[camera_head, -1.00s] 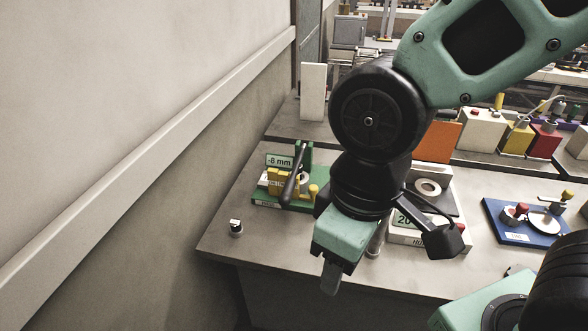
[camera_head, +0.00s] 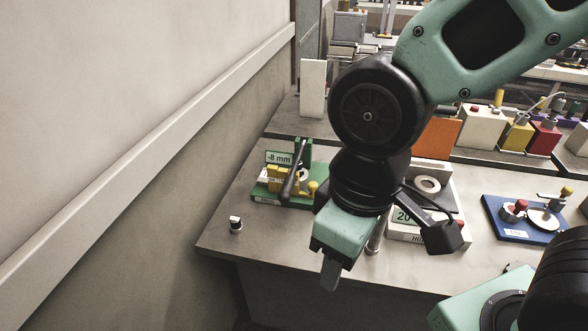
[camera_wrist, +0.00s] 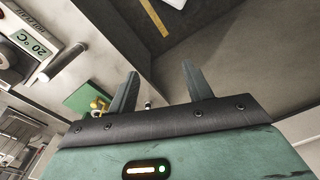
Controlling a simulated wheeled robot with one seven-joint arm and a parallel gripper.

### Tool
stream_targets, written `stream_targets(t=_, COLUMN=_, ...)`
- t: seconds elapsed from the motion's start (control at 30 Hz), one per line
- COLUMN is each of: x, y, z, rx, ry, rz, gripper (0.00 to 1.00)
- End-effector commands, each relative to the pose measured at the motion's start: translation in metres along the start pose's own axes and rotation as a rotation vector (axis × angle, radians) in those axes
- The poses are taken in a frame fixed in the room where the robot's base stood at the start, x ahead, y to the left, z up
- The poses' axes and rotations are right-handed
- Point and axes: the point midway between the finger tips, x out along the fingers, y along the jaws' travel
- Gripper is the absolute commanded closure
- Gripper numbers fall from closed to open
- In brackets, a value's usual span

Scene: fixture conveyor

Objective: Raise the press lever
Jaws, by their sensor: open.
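My gripper (camera_head: 330,274) hangs at the front edge of the bench, pointing down. In the wrist view its two fingers (camera_wrist: 160,82) stand apart with nothing between them. A white unit with a "20 °C" display (camera_head: 404,215) and a ringed grey plate stands to the right of my gripper. A grey bar (camera_head: 376,241), likely the press lever, sticks out at this unit's left front, partly hidden by my arm. The bar (camera_wrist: 63,63) also shows left of the fingers in the wrist view, apart from them. A green fixture (camera_head: 268,198) with a black handle stands to the left.
A small white-topped knob (camera_head: 235,224) is at the bench's left front. A blue plate (camera_head: 515,232) with red and white parts lies at the right. A wall closes off the left side. Coloured blocks stand behind. The bench front (camera_head: 270,248) is bare near my gripper.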

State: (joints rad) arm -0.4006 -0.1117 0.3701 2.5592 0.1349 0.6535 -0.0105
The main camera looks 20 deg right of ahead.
Motion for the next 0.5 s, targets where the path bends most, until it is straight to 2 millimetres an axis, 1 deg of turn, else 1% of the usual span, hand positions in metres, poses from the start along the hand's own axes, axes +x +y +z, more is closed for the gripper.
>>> stream_targets(t=0.07, x=0.001, y=0.002, z=-0.009, rx=0.028, ry=0.002, rz=-0.011, gripper=0.50)
stream_targets(t=0.13, x=0.003, y=0.008, z=-0.027, rx=0.091, ry=0.006, rz=-0.032, gripper=0.50)
stream_targets(t=0.17, x=0.004, y=0.012, z=-0.038, rx=0.131, ry=0.009, rz=-0.044, gripper=0.50)
stream_targets(t=0.27, x=0.008, y=0.040, z=-0.088, rx=0.317, ry=0.020, rz=-0.093, gripper=0.50)
stream_targets(t=0.3, x=0.011, y=0.057, z=-0.111, rx=0.407, ry=0.025, rz=-0.112, gripper=0.50)
stream_targets(t=0.37, x=0.015, y=0.089, z=-0.143, rx=0.545, ry=0.034, rz=-0.133, gripper=0.50)
stream_targets(t=0.4, x=0.019, y=0.112, z=-0.162, rx=0.635, ry=0.039, rz=-0.142, gripper=0.50)
stream_targets(t=0.47, x=0.025, y=0.148, z=-0.186, rx=0.762, ry=0.049, rz=-0.150, gripper=0.50)
stream_targets(t=0.5, x=0.028, y=0.172, z=-0.200, rx=0.839, ry=0.056, rz=-0.150, gripper=0.50)
